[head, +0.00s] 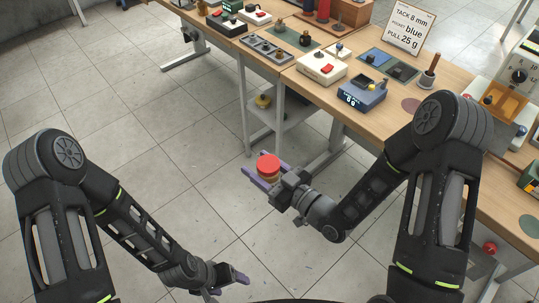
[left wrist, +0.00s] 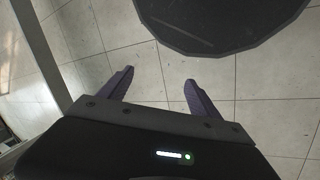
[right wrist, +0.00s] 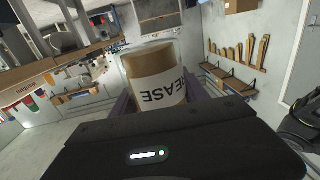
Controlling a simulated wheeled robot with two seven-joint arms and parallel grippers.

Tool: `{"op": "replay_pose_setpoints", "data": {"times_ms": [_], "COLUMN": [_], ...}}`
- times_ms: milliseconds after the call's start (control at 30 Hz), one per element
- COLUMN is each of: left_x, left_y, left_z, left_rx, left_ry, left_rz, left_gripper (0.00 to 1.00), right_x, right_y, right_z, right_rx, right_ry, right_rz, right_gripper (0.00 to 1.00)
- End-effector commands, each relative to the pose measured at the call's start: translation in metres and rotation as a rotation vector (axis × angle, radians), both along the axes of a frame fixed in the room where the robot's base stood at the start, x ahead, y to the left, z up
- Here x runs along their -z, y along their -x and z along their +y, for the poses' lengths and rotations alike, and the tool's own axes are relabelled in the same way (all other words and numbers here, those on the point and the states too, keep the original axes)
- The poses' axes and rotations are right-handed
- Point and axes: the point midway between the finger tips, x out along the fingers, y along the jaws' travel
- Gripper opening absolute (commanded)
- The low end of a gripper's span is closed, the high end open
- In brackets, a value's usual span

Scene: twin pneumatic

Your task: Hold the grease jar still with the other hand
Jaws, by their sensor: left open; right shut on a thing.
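The grease jar (head: 268,162) has a red lid and is held off the table by my right gripper (head: 258,170). In the right wrist view the jar (right wrist: 157,85) shows an amber body and a white label with the letters "EASE" readable; the fingers are on both sides of it. The jar looks roughly upright in the head view. My left gripper (head: 227,288) is open and empty, low at the bottom of the head view, well apart from the jar. In the left wrist view its two fingers (left wrist: 160,78) stand apart over bare floor.
The wooden workbench (head: 437,137) runs along the upper right. It carries a blue scale (head: 362,95), a white device with a red switch (head: 321,68) and a sign card (head: 407,30). The tiled floor (head: 150,130) between my arms is free.

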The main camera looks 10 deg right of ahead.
Motion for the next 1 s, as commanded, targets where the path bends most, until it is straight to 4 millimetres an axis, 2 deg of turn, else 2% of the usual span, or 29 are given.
{"op": "replay_pose_setpoints", "data": {"times_ms": [200,300,467,567,667,767,867,1000], "left_x": [0.000,0.000,-0.001,-0.004,-0.013,-0.030,-0.059,-0.116], "left_y": [0.000,-0.001,-0.015,-0.034,-0.064,-0.100,-0.139,-0.187], "left_z": [0.000,0.000,-0.001,-0.002,-0.005,-0.010,-0.017,-0.031], "left_rx": [0.000,0.007,0.098,0.240,0.456,0.732,1.049,1.506], "left_ry": [0.000,0.000,-0.009,-0.021,-0.038,-0.059,-0.079,-0.099], "left_rz": [0.000,-0.002,-0.034,-0.077,-0.143,-0.224,-0.311,-0.432], "left_gripper": [0.73,0.69,0.69,0.69,0.69,0.69,0.69,0.69], "right_x": [0.000,0.000,0.000,0.000,-0.001,-0.001,-0.001,-0.001], "right_y": [0.000,0.000,0.000,0.000,0.000,0.000,0.000,0.000], "right_z": [0.000,0.000,0.000,0.000,0.000,0.000,0.000,0.000], "right_rx": [-0.001,0.000,0.001,0.001,0.001,0.001,0.001,0.001], "right_ry": [-0.001,0.000,0.000,0.000,-0.001,-0.001,-0.001,-0.001], "right_rz": [-0.001,0.000,0.000,0.000,-0.001,-0.001,-0.001,-0.001], "right_gripper": [0.00,0.00,0.00,0.00,0.00,0.00,0.00,0.00]}}
